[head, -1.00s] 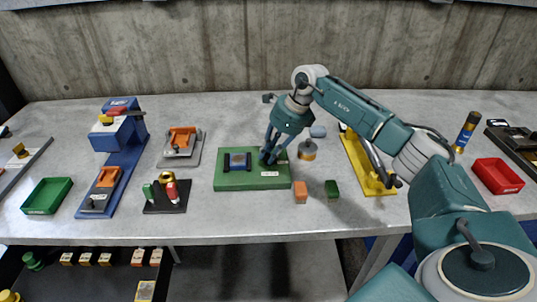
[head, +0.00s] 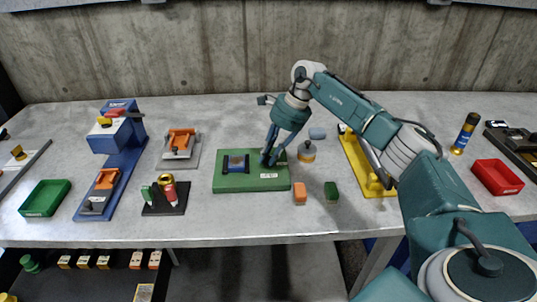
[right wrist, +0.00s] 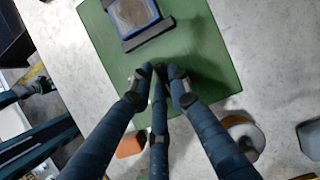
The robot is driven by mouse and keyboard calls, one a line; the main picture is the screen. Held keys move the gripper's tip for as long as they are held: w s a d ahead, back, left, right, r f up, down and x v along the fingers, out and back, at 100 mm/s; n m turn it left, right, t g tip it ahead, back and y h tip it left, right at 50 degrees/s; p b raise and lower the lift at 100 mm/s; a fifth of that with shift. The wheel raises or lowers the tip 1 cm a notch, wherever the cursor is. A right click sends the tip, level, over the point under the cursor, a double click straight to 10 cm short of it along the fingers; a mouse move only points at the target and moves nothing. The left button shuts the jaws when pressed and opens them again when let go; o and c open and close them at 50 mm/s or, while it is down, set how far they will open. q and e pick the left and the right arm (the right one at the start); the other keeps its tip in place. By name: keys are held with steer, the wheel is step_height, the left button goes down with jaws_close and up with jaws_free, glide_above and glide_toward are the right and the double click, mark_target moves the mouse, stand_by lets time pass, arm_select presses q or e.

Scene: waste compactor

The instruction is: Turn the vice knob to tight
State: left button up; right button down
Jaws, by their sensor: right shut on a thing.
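The vice has a green base plate (head: 250,185) in the middle of the table, with dark jaws on it around a blue-framed block (head: 236,162). The block also shows at the top of the right wrist view (right wrist: 132,14). My right gripper (head: 267,160) reaches down to the right part of the plate, beside the jaws. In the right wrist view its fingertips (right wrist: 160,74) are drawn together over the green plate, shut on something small. The knob is hidden between the fingers, so its setting cannot be read. My left gripper is not in view.
An orange block (head: 300,192) and a dark green block (head: 331,190) lie just right of the vice. A round orange-and-grey piece (head: 306,152) stands behind them. A yellow-based fixture (head: 358,160) is farther right, and a black holder (head: 166,200) is left.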

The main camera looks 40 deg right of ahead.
steer(key=c, duration=1.6)
jaws_free()
steer(key=shift+c, duration=0.2)
steer(key=shift+d+r, duration=0.1)
steer(key=v, duration=1.2)
steer(key=shift+s, duration=0.1)
